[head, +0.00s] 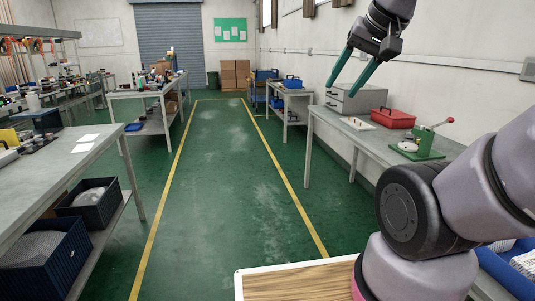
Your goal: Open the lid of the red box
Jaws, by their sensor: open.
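The red box (392,118) sits on the workbench (376,146) along the right wall. Its lid looks closed, with a handle on top. My gripper (353,80) is at the upper right, with its two long green fingers pointing down and to the left. The fingers are apart and nothing shows between them. In the picture the gripper is above and to the left of the red box, not touching it.
A grey drawer cabinet (356,99) stands left of the red box. A green press with a red-knobbed lever (428,140) stands to its right. A white board (357,124) lies in front. The green floor aisle (225,180) between the yellow lines is clear.

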